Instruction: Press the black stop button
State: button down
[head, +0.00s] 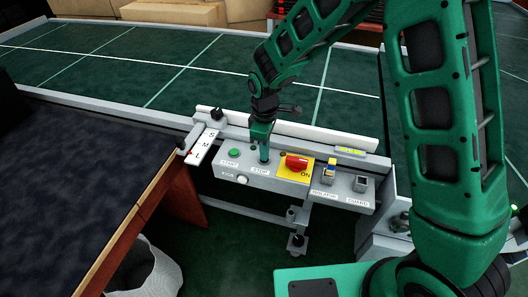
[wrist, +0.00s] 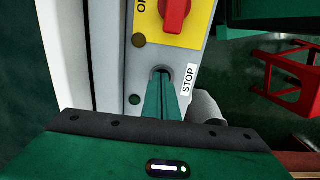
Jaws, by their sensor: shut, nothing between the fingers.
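The control panel (head: 330,187) is a grey box along the near edge of the conveyor. Its STOP label (head: 260,171) also shows in the wrist view (wrist: 188,80). My gripper (head: 264,160) is shut and empty, pointing down just above this label. In the wrist view, my fingertips (wrist: 162,74) are at the dark round stop button (wrist: 163,68) and cover most of it. Whether they touch it or how far it is pressed, I cannot tell.
A green start button (head: 234,153) is left of my gripper. A red rotary switch (head: 297,162) on a yellow plate is close on the right, with more switches beyond. A white S/M/L plate (head: 203,146) and a dark table (head: 70,170) lie left. The green conveyor belt (head: 180,75) runs behind.

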notch_tip(320, 180, up, 13)
jog(key=shift+r, duration=0.2)
dwell(0.7)
